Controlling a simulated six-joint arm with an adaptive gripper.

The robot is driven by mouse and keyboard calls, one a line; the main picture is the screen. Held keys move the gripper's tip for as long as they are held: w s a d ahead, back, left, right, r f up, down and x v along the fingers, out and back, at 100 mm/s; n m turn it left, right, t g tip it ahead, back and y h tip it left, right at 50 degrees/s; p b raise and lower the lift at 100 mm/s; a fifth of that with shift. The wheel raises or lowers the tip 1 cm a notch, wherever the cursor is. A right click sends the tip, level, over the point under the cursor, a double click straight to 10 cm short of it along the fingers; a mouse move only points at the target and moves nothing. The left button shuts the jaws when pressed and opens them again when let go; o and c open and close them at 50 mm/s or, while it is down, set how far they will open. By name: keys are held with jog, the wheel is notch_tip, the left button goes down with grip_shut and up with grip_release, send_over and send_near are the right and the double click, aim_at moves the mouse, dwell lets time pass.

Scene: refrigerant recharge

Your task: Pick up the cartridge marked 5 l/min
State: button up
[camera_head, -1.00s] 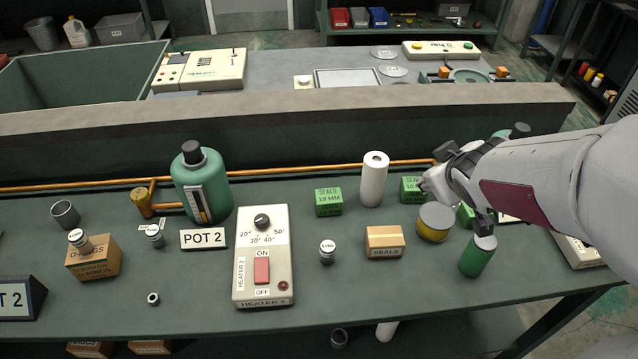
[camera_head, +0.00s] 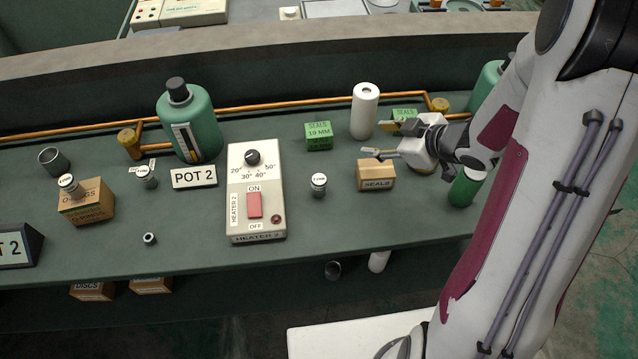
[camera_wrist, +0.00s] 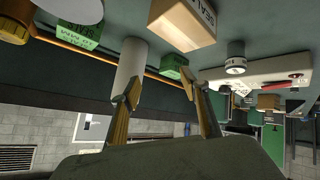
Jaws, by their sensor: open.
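Small grey metal cartridges with white marked tops stand around the bench. One (camera_head: 319,185) stands upright between the heater box and the cardboard seals box. Another (camera_head: 146,177) stands left of the POT 2 sign, and a third (camera_head: 70,185) is on a cardboard box at the left. Their markings are too small to read surely. My gripper (camera_head: 372,154) is open and empty above the seals box, right of the first cartridge. In the wrist view, which looks upside down, my gripper's fingers (camera_wrist: 165,97) are apart, and a cartridge (camera_wrist: 235,58) shows to their right.
The cardboard seals box (camera_head: 376,176) lies beneath my gripper. A white roll (camera_head: 365,110) stands behind it. The heater box (camera_head: 256,190) is left of the nearest cartridge. A green seals box (camera_head: 319,136) sits behind. Bare bench lies in front of that cartridge.

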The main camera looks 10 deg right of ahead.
aim_at(324, 183)
jog(key=s+a+f+y, duration=0.1)
jog(key=s+a+f+g+y, duration=0.1)
jog(key=a+f, duration=0.1)
jog(key=shift+s+n+y, duration=0.2)
jog(key=shift+n+y, duration=0.2)
jog(key=s+a+y, duration=0.1)
jog(key=s+a+f+y, duration=0.1)
jog(key=s+a+g+y, duration=0.1)
jog(key=s, duration=0.1)
jog(key=shift+s+a+f+n, duration=0.1)
jog(key=shift+a+f+n, duration=0.05)
jog(key=shift+f+n, duration=0.2)
jog(key=shift+s+a+f+y, duration=0.1)
jog(key=shift+s+a+y, duration=0.2)
jog(key=shift+s+y, duration=0.3)
jog(key=shift+a, duration=0.1)
jog(key=shift+x, duration=1.25)
jog(key=shift+w+a+f+g, duration=0.15)
jog(key=shift+a+f, duration=0.15)
jog(key=shift+a, duration=0.4)
jog(key=shift+w+a+f+g, duration=0.15)
jog(key=shift+w+a+f, duration=0.1)
jog(key=shift+a, duration=0.45)
jog(key=shift+x, duration=1.1)
jog(key=shift+d, duration=0.1)
